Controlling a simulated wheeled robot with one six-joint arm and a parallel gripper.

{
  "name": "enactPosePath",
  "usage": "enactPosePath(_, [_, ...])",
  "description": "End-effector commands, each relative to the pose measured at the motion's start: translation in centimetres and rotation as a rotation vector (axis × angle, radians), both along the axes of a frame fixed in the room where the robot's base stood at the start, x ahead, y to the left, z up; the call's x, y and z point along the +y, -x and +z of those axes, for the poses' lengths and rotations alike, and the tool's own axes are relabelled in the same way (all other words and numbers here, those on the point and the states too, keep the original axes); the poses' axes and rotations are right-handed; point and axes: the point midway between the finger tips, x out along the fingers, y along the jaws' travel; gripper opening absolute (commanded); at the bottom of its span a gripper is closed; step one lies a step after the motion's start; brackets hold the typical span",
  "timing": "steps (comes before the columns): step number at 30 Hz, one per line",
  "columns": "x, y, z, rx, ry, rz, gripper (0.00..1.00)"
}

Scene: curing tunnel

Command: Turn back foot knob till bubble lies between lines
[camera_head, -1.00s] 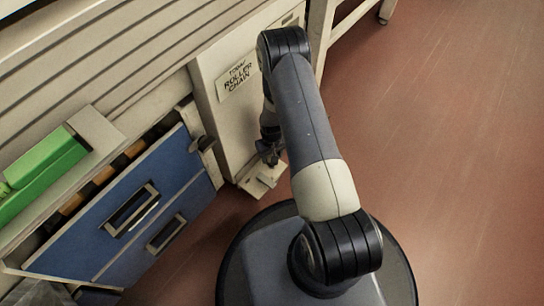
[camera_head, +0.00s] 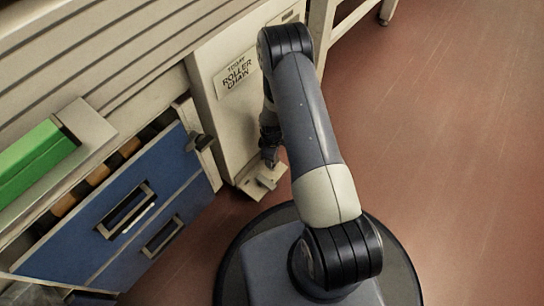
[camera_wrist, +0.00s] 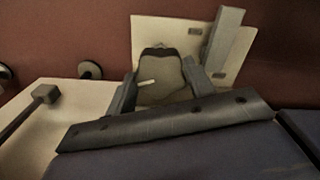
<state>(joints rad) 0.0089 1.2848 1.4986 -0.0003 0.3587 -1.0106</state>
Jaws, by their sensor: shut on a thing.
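My gripper (camera_wrist: 162,92) is shut on a grey-brown knob (camera_wrist: 162,72) with a pale mark on its face, one finger on each side. The knob is in front of a cream foot plate (camera_wrist: 150,32) that carries a raised grey bar (camera_wrist: 224,40). In the head view my gripper (camera_head: 269,155) points down beside the cream cabinet (camera_head: 222,110), just above the plate (camera_head: 247,187) and its bar (camera_head: 266,183). The knob is hidden there behind my gripper. I cannot make out a bubble or lines in either view.
A blue drawer unit (camera_head: 95,240) with a dark catch (camera_head: 200,142) stands left of the cabinet. A green box (camera_head: 35,160) lies above it. Another round dark knob (camera_wrist: 90,68) shows in the wrist view. The red floor (camera_head: 440,150) at right is clear.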

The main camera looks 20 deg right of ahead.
Motion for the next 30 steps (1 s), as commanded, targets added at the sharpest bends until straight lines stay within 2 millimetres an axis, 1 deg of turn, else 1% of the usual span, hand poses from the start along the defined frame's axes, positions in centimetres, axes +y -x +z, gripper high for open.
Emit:
enactPosePath(4, [0.02,-0.11,0.01,-0.003,-0.001,0.074,0.28])
enactPosePath(10, [0.03,-0.12,0.05,-0.004,0.000,0.131,0.28])
enactPosePath(26, [0.05,-0.13,0.07,-0.004,0.000,0.151,0.28])
enactPosePath(27, [0.05,-0.13,0.07,-0.004,0.000,0.151,0.54])
enactPosePath(30, [0.04,-0.11,0.06,-0.003,-0.001,0.150,0.62])
